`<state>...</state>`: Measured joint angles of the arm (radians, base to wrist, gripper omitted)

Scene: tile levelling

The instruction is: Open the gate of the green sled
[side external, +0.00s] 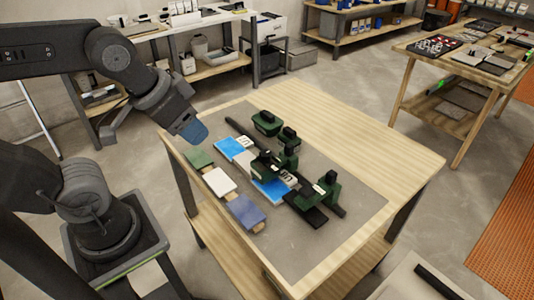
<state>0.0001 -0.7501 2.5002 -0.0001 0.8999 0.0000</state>
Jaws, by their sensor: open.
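The green sled (326,190) appears to be among the dark green blocks with black knobs and black bars on the grey mat of the table. Similar green parts (266,123) stand towards the back of the mat. Which part is the gate, and whether it is open or shut, I cannot tell at this size. My gripper (192,132) hangs above the table's left back corner, pointing down and to the right. It is open, with no held object that I can make out. It is apart from the green parts, to their left.
Blue and white tiles (231,147) lie in a row beside the green parts. A green, a white and a blue block (246,212) line the mat's left side. The wooden table (390,148) is clear on its right. Shelves and another bench stand farther back.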

